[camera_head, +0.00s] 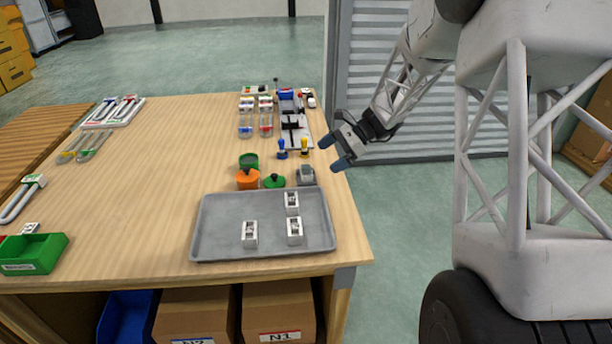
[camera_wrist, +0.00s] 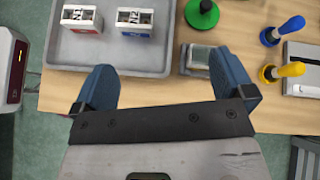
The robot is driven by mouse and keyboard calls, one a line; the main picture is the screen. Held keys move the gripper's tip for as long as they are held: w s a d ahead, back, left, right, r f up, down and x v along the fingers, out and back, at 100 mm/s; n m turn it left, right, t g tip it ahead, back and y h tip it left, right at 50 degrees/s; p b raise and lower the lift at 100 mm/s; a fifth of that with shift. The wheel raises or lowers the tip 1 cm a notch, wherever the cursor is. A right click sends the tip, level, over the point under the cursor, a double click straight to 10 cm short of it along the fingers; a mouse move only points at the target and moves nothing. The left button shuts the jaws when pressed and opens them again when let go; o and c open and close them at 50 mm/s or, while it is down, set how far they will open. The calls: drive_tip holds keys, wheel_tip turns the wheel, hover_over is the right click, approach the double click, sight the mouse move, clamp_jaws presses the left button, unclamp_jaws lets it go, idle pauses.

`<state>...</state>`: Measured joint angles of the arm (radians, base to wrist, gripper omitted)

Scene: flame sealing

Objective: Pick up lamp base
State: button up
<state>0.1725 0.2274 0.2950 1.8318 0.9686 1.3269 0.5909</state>
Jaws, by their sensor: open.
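No part is marked as the lamp base, and I cannot tell for certain which one it is. Near the tray's back edge stand an orange part (camera_head: 247,180) with a dark top, a green knobbed piece (camera_head: 274,181), a green round container (camera_head: 249,160) and a small grey block-like part (camera_head: 306,174). The grey part also shows in the wrist view (camera_wrist: 197,60), just beside my right finger's tip. The green knobbed piece shows in the wrist view (camera_wrist: 202,12) too. My gripper (camera_head: 332,154) is open and empty, over the table's right edge; its fingers are spread wide in the wrist view (camera_wrist: 163,62).
A grey tray (camera_head: 215,226) holds several small white blocks. Racks and devices fill the back right. A green bin (camera_head: 32,254) is at left; the table's middle is clear.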

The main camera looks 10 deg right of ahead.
sight(307, 169)
drive_tip(key=w+f+m, duration=0.1)
drive_tip(key=w+f, duration=0.1)
drive_tip(key=w+d+f+m+y, duration=0.1)
drive_tip(key=w+f, duration=0.2)
drive_tip(key=w+d+f+m+t+y, duration=0.1)
drive_tip(key=w+f, duration=0.1)
drive_tip(key=w, duration=0.1)
drive_tip(key=shift+w+d+f, duration=0.1)
drive_tip(key=shift+f, duration=0.1)
drive_tip(key=shift+x, duration=1.3)
drive_tip(key=shift+x, duration=2.6)
drive_tip(key=shift+r, duration=0.1)
drive_tip(key=c, duration=1)
